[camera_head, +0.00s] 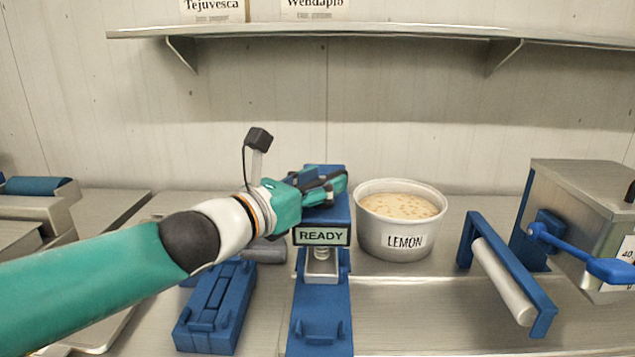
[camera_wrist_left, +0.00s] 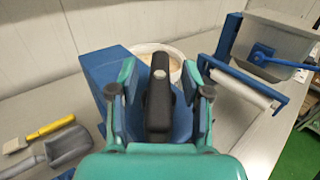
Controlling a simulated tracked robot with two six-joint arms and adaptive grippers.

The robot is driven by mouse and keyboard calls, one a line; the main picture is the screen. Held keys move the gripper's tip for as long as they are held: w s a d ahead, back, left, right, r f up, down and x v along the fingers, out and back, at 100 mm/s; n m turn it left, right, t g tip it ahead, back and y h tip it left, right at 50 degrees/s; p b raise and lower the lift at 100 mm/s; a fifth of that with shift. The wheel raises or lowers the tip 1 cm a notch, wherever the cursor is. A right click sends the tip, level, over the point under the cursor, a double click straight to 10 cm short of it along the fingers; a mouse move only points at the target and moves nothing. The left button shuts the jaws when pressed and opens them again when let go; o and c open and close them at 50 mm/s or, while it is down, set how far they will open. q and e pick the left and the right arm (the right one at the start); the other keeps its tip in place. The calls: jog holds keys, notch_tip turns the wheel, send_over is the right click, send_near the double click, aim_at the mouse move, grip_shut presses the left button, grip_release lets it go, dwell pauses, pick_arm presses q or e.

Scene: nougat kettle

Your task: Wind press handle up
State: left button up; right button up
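The blue press (camera_head: 322,300) stands mid-bench with a READY sign (camera_head: 321,236) on its front. Its black handle (camera_wrist_left: 159,92) shows upright in the middle of the left wrist view. My left gripper (camera_head: 328,187) is at the top of the press in the head view, covering most of the handle there. In the left wrist view its teal fingers (camera_wrist_left: 159,76) stand open on either side of the handle, with a visible gap on both sides. My right gripper is in neither view.
A white LEMON tub (camera_head: 397,240) stands right of the press. Further right are a blue-framed roller (camera_head: 503,280) and a metal box with a blue crank (camera_head: 585,252). A blue mould (camera_head: 215,308) lies left of the press. A scoop (camera_wrist_left: 68,150) and yellow-handled brush (camera_wrist_left: 50,128) lie left. A shelf (camera_head: 370,33) runs above.

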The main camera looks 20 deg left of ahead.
pick_arm(q)
jog(key=v, duration=1.2)
jog(key=shift+f, duration=0.1)
